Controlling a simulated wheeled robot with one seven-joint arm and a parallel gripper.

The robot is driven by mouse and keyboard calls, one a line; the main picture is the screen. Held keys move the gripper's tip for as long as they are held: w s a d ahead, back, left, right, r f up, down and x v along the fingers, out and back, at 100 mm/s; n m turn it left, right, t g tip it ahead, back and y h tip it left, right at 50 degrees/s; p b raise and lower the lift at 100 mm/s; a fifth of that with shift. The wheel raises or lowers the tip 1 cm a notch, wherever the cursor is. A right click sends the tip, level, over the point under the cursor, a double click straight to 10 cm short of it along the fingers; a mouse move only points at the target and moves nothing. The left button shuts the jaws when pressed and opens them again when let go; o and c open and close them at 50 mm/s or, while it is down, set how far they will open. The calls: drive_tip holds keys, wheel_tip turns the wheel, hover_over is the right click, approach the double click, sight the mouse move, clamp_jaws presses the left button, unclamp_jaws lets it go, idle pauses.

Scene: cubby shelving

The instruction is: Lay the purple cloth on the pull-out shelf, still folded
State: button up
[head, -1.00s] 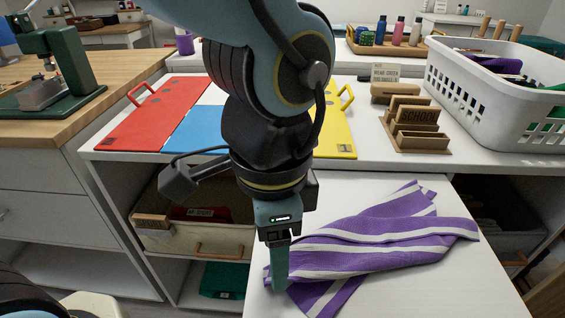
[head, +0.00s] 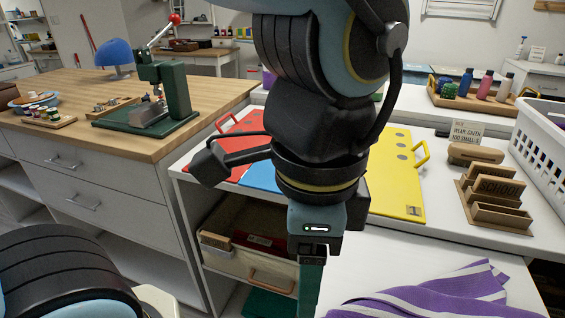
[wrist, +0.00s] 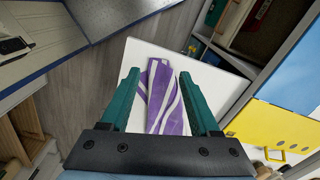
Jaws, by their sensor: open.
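The purple cloth with white stripes (head: 440,298) lies on the white pull-out shelf (head: 400,252), at the bottom right of the head view, where its near part is cut off. In the wrist view the cloth (wrist: 163,95) lies as a layered, folded strip on the shelf (wrist: 218,88). My gripper (head: 311,285) points down at the left of the shelf, left of the cloth in the head view. In the wrist view my gripper (wrist: 160,76) is open, its two green fingers apart with the cloth showing between and beyond them. Nothing is gripped.
Above the shelf, a white counter holds red (head: 235,135) and yellow (head: 395,185) boards, a wooden organizer (head: 495,200) and a white basket (head: 545,150). An open cubby with a bin (head: 245,250) is left of my gripper. A wooden worktop with a green press (head: 165,95) stands further left.

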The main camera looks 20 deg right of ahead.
drive_tip(key=w+a+n+p, duration=0.35)
drive_tip(key=w+n, duration=0.95)
drive_tip(key=w, duration=0.9)
drive_tip(key=w+a+f+n, duration=0.1)
drive_tip(key=w+a+n, duration=0.4)
drive_tip(key=a, duration=0.3)
drive_tip(key=w+a+f+n+t+p, duration=0.1)
drive_tip(key=w+a+n, duration=0.3)
drive_tip(key=a, duration=0.3)
drive_tip(key=shift+w+a+n+t, duration=0.3)
drive_tip(key=shift+w+a+n, duration=0.1)
drive_tip(key=shift+w, duration=0.15)
